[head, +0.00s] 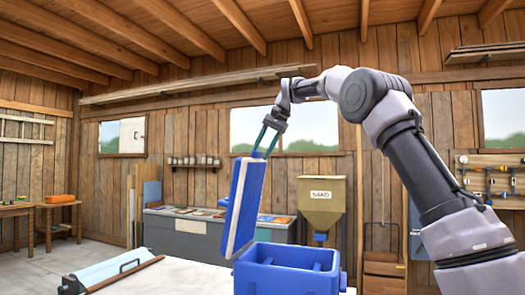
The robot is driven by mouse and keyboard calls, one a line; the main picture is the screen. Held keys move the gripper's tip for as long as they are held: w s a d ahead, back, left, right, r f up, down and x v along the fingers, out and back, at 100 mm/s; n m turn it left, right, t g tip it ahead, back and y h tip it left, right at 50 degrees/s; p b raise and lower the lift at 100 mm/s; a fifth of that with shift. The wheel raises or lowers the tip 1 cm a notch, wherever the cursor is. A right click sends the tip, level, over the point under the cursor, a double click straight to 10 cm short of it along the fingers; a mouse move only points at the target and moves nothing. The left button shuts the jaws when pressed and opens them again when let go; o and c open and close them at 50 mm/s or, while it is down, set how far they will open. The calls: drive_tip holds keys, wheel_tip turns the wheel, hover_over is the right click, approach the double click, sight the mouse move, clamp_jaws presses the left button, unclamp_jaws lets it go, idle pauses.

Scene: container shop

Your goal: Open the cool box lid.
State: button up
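The blue cool box (290,281) stands on the pale worktop at the bottom centre, with its open top showing. Its lid (245,205), blue with a white band along its edge, stands nearly upright at the box's left side, leaning slightly right at the top. My gripper (264,152) comes down from above at the lid's top edge. Its two dark green fingers are a little apart and appear closed on that edge; the exact contact is too small to see clearly. The hinge area is partly hidden by the box rim.
Behind are a grey counter (180,236) and a tan hopper (321,205). The air left of the lid is clear.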

drive_tip(key=v, duration=1.1)
